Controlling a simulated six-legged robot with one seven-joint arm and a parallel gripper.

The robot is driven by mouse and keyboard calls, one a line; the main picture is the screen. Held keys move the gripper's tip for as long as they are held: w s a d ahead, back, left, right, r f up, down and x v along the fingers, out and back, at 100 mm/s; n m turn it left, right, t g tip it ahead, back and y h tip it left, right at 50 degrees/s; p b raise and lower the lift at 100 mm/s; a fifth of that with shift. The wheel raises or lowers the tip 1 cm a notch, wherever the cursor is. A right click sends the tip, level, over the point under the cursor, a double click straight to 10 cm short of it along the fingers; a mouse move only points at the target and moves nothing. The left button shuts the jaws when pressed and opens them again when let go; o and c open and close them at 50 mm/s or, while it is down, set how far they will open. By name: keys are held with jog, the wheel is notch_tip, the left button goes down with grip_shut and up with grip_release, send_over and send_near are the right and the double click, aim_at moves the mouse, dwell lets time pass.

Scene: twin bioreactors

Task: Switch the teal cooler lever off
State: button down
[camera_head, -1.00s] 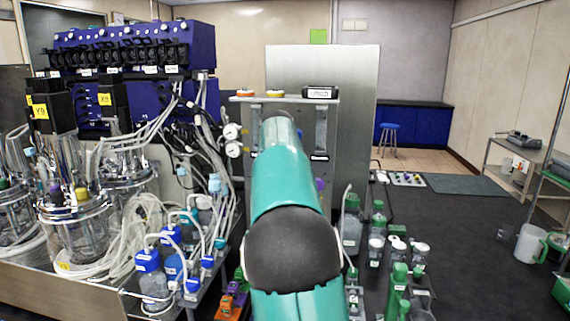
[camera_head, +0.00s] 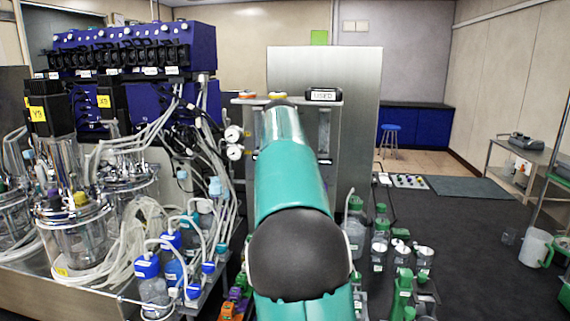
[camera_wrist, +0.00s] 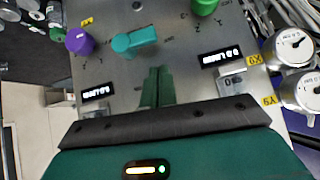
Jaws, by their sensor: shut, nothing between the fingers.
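The teal cooler lever (camera_wrist: 134,40) sits on a grey metal panel (camera_wrist: 150,15) in the wrist view. Its handle points sideways, roughly level in the picture, with the wide end at the left. My gripper (camera_wrist: 158,72) is shut and empty. Its fingertips appear just below the lever in the wrist view, with a visible gap in the picture; the depth between them is unclear. In the head view my teal arm hides the lever and the gripper, and the panel cabinet (camera_head: 325,150) shows behind it.
A purple knob (camera_wrist: 80,41) is left of the lever and a green knob (camera_wrist: 205,5) is upper right. Two lit displays (camera_wrist: 220,56) flank the fingers. Round gauges (camera_wrist: 293,46) stand at the right. Bottles (camera_head: 355,225) stand beside my arm in the head view.

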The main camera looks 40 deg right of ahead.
jog(key=v, duration=1)
jog(key=shift+a+r, duration=0.25)
jog(key=shift+r, duration=0.2)
jog(key=shift+w+a, duration=0.1)
jog(key=shift+w, duration=0.1)
